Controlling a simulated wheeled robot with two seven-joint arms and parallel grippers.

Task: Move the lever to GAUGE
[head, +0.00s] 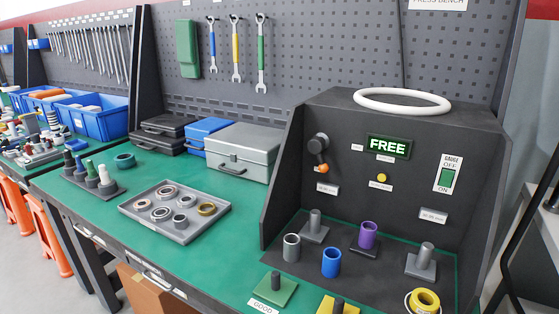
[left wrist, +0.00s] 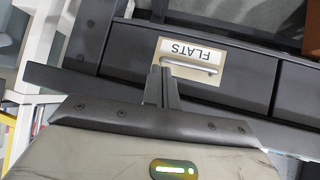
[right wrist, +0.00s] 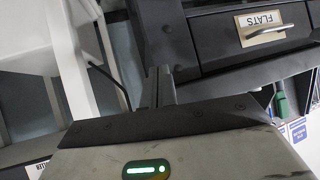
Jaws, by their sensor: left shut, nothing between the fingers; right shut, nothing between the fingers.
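The lever (head: 319,146) is on the dark back panel of the press bench in the head view. It has a dark round hub, and its orange knob hangs below, slightly to the right. A small white label sits right of the hub and another below the knob; their text is too small to read. A green display (head: 388,147) reads FREE. My left gripper (left wrist: 160,72) is shut and empty, in front of a drawer labelled FLATS. My right gripper (right wrist: 160,72) is shut and empty, near a drawer front. Neither gripper shows in the head view, so both are away from the lever.
A GAUGE ON switch (head: 447,178) with a green rocker is at the panel's right. A white ring (head: 402,101) lies on top of the housing. Several cylinders and posts stand on its floor. A grey tray (head: 178,232) of rings and a grey case (head: 238,150) are to the left.

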